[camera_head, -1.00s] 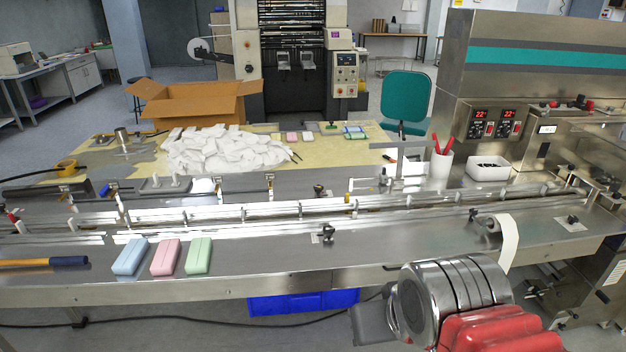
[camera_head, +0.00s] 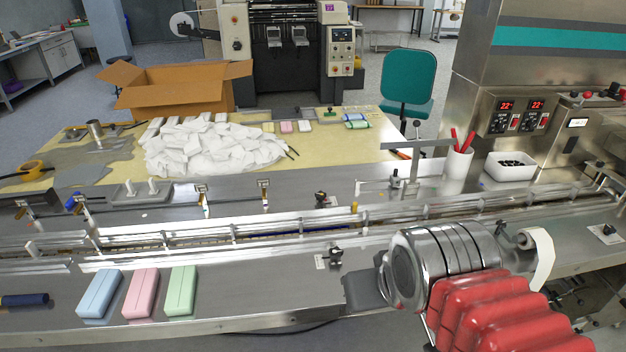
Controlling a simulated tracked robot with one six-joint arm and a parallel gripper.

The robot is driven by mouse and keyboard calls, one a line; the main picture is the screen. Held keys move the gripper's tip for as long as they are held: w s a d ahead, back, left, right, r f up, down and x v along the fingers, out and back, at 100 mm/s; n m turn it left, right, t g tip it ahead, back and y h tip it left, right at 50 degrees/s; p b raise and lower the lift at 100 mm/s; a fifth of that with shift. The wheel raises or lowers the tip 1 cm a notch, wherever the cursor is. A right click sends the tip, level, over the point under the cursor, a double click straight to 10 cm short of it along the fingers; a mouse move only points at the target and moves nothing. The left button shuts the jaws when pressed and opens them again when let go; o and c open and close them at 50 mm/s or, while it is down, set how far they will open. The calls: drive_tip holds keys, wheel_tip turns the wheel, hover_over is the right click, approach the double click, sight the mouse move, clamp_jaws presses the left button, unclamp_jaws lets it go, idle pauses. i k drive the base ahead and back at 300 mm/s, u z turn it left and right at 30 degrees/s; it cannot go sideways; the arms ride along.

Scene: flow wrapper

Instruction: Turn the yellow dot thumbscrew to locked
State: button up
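My gripper (camera_head: 364,291) shows as a dark grey block at the left end of my silver and red arm, over the front edge of the steel bench. Its fingers cannot be made out, so its opening is unclear. A dark thumbscrew (camera_head: 335,256) stands on a pale label plate just behind and left of my gripper, apart from it. Another dark thumbscrew (camera_head: 321,199) stands behind the conveyor rails. A third dark knob (camera_head: 608,230) sits on a pale plate at the far right. No yellow dot can be made out on these knobs, nor their lock state.
Blue (camera_head: 100,293), pink (camera_head: 142,293) and green (camera_head: 181,290) bars lie on the front bench at left. Long conveyor rails (camera_head: 230,236) cross behind. A white paper roll (camera_head: 540,255) hangs right of my arm. A white cup (camera_head: 457,168) and tray (camera_head: 510,166) stand behind the rails.

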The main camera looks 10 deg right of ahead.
sight(320, 197)
drive_tip(key=z, duration=0.05)
drive_tip(key=i, duration=0.85)
